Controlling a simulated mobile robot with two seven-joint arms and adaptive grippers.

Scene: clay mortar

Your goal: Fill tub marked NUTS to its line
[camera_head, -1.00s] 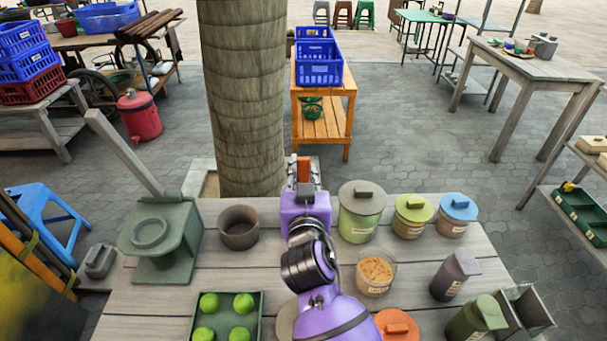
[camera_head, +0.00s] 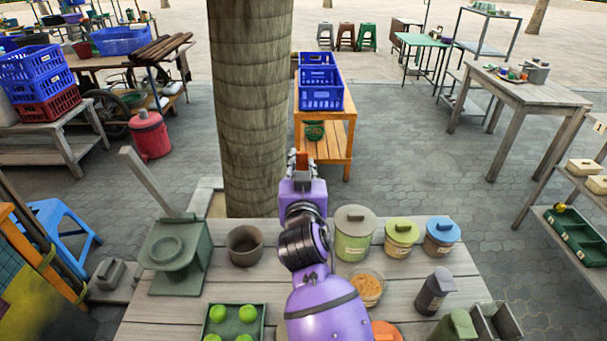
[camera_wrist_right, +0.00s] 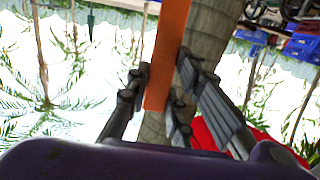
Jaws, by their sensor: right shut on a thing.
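My right gripper (camera_head: 299,160) is raised beyond the back edge of the table, in front of the tree trunk. It is shut on an orange bar-like thing (camera_wrist_right: 167,50), whose full shape I cannot tell. An open clear tub (camera_head: 368,289) with tan-brown contents stands on the table right of my arm. Behind it are lidded tubs: a green one (camera_head: 354,243), a yellow-green one (camera_head: 401,240) and a blue-lidded one (camera_head: 442,237). Their labels are too small to read, so I cannot tell which is marked NUTS. My left gripper is not in view.
A dark bowl (camera_head: 244,247), a green press-like stand (camera_head: 178,258) and a tray of green fruit (camera_head: 232,324) are left of my arm. A dark bottle (camera_head: 433,293) and a grey box (camera_head: 497,323) stand right. The thick tree trunk (camera_head: 248,110) rises behind the table.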

